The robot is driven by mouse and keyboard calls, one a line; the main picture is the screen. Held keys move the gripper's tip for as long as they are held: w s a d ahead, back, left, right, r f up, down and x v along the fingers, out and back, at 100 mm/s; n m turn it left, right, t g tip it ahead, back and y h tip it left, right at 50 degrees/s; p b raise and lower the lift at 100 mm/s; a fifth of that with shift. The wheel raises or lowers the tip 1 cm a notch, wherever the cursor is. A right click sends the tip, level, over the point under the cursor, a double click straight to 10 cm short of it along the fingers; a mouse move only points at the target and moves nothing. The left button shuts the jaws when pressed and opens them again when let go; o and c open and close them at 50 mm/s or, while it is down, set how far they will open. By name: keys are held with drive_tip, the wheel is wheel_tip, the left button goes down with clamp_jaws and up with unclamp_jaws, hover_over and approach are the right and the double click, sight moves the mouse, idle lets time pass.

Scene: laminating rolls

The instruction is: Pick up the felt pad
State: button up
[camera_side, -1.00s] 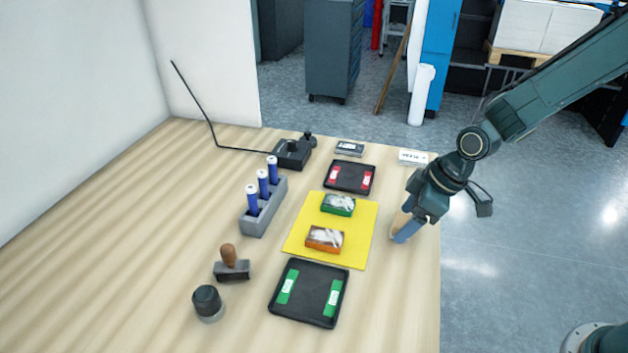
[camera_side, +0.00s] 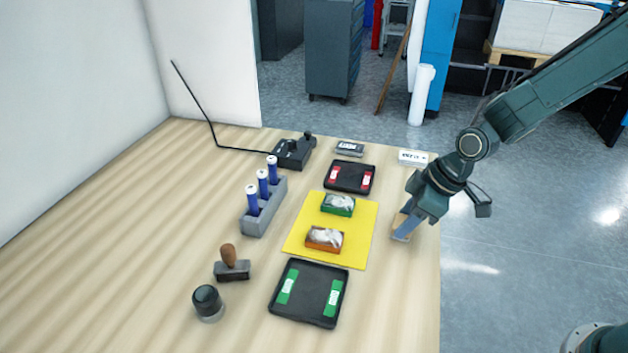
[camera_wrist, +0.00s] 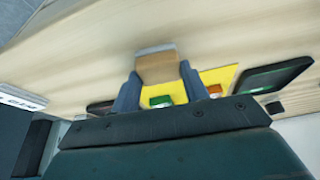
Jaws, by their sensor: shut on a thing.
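The felt pad (camera_wrist: 158,67) is a tan block with a grey strip along its far edge in the wrist view. It sits between the two fingers of my gripper (camera_wrist: 159,76), which is shut on it. In the side view the pad (camera_side: 400,220) shows as a small tan piece partly hidden by my gripper (camera_side: 404,231), near the right edge of the table. I cannot tell for sure whether the pad touches the table.
A yellow mat (camera_side: 363,232) with a green box (camera_side: 338,204) and an orange box (camera_side: 325,238) lies to the left. Black trays (camera_side: 309,292) (camera_side: 350,177) lie in front and behind. A white box (camera_side: 413,157) stands behind.

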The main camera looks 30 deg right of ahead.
drive_tip(key=shift+r, duration=0.1)
wheel_tip(320, 180, up, 20)
idle(0.8)
idle(0.3)
drive_tip(key=o, duration=0.4)
drive_tip(key=shift+c, duration=1.4)
drive_tip(key=w+a+f, duration=0.8)
drive_tip(key=w+f, duration=0.2)
drive_tip(key=shift+w+a, duration=0.3)
drive_tip(key=shift+a, duration=0.1)
